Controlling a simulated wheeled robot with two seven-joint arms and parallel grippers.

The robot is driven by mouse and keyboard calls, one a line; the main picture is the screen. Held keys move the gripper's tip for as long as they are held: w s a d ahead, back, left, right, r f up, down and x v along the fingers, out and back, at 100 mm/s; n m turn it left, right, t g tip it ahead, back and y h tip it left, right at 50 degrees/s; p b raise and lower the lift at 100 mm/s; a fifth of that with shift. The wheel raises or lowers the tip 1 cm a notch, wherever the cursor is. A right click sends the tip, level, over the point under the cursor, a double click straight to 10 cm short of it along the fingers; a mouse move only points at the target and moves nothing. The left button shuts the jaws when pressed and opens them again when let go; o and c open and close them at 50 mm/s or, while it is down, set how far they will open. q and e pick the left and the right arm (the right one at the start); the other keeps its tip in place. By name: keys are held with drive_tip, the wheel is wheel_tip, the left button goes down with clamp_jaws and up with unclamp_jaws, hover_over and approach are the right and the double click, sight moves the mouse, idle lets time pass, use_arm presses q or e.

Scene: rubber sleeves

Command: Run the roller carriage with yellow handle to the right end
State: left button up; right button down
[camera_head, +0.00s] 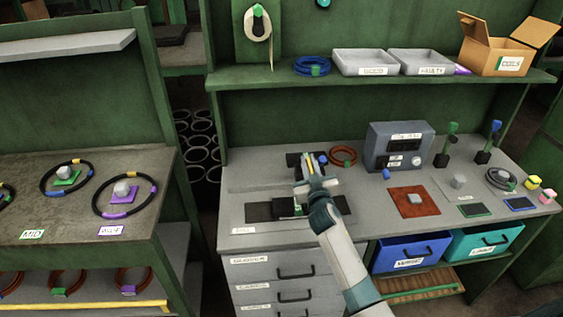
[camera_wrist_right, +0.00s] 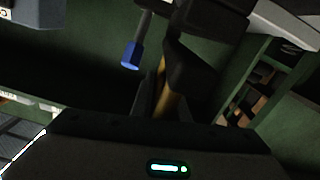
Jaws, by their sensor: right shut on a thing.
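The yellow handle (camera_head: 306,158) of the roller carriage stands upright at the back of the grey workbench, by a dark block (camera_head: 293,159). My right gripper (camera_head: 310,174) reaches up from the front and is shut on the handle. In the right wrist view the yellow handle (camera_wrist_right: 171,98) shows between the dark fingers of my right gripper (camera_wrist_right: 180,78). My arm and gripper hide most of the carriage. A blue-ended lever (camera_wrist_right: 131,54) is beside the fingers; its blue tip (camera_head: 323,159) also shows in the head view. My left gripper is not in view.
A dark strip with a green part (camera_head: 268,211) lies in front on the bench. To the right are an orange ring (camera_head: 343,155), a grey meter box (camera_head: 388,130) and a red-brown mat (camera_head: 408,211). A shelf (camera_head: 270,84) with trays overhangs the back.

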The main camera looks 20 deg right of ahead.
drive_tip(key=s+d, duration=0.3)
drive_tip(key=d, duration=0.9)
drive_tip(key=shift+s+r+p, duration=0.15)
drive_tip(key=shift+r+p, duration=0.05)
drive_tip(key=shift+p, duration=0.25)
drive_tip(key=c, duration=1.9)
unclamp_jaws()
drive_tip(key=shift+d, duration=0.1)
drive_tip(key=shift+o, duration=0.7)
drive_tip(key=shift+s+d+f, duration=0.1)
drive_tip(key=shift+d+f, duration=0.05)
drive_tip(key=shift+a+f, duration=0.15)
drive_tip(key=shift+a, duration=0.05)
drive_tip(key=shift+s, duration=0.1)
